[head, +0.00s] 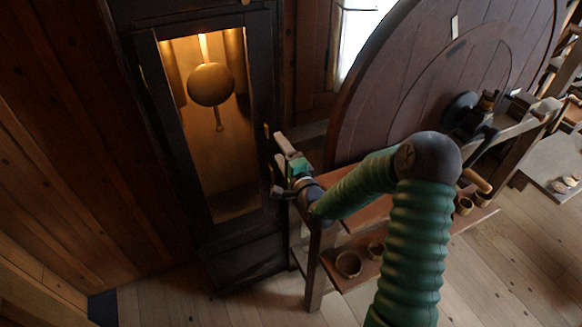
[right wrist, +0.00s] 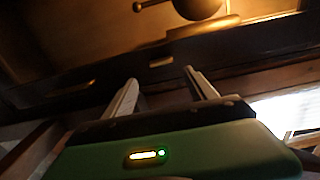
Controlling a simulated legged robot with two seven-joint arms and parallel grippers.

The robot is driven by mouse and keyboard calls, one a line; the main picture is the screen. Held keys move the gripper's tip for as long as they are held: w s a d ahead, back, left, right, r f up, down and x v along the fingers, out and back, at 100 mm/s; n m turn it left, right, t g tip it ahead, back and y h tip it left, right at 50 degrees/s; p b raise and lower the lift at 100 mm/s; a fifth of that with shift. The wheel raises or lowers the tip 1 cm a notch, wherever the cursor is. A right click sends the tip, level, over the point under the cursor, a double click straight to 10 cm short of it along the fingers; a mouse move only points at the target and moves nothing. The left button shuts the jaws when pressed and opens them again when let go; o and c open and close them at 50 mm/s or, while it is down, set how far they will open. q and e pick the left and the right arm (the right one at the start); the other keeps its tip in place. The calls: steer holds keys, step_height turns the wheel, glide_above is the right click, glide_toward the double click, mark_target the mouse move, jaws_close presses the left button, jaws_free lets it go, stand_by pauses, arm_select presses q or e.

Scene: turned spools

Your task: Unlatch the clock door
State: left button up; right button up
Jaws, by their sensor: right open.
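The clock (head: 240,262) is a tall dark wooden case at the left centre of the head view. Its narrow door (head: 168,118) has a dark frame around a lit pane, with a round brass pendulum (head: 210,85) behind. The door looks shut. A small brass latch (head: 267,131) sits on the right edge of the door. My right gripper (head: 279,158) is open and empty at that edge, just below the latch. In the right wrist view a small brass piece (right wrist: 163,62), apparently the latch, lies just beyond and between the open fingertips (right wrist: 162,80), apart from them.
A low wooden bench (head: 350,228) with bowls (head: 348,264) stands right of the clock, under my right arm. A large round wooden disc (head: 430,75) leans behind it. A plank wall (head: 60,130) rises at the left. Plank floor (head: 500,270) is clear at lower right.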

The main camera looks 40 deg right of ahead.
steer(key=v, duration=0.8)
steer(key=shift+s, duration=0.25)
steer(key=shift+d+f, duration=0.1)
steer(key=shift+d, duration=0.05)
steer(key=s+a+f+n+g+y, duration=0.4)
steer(key=a+f+n+g, duration=0.5)
steer(key=a+f+n, duration=0.3)
steer(key=s+a+n+g, duration=0.5)
steer(key=s+n, duration=0.4)
steer(key=s, duration=0.3)
steer(key=shift+a+r+g, duration=0.4)
steer(key=shift+a, duration=0.4)
steer(key=shift+a+r, duration=0.1)
steer(key=shift+a, duration=0.2)
steer(key=shift+d, duration=0.15)
steer(key=shift+c, duration=0.3)
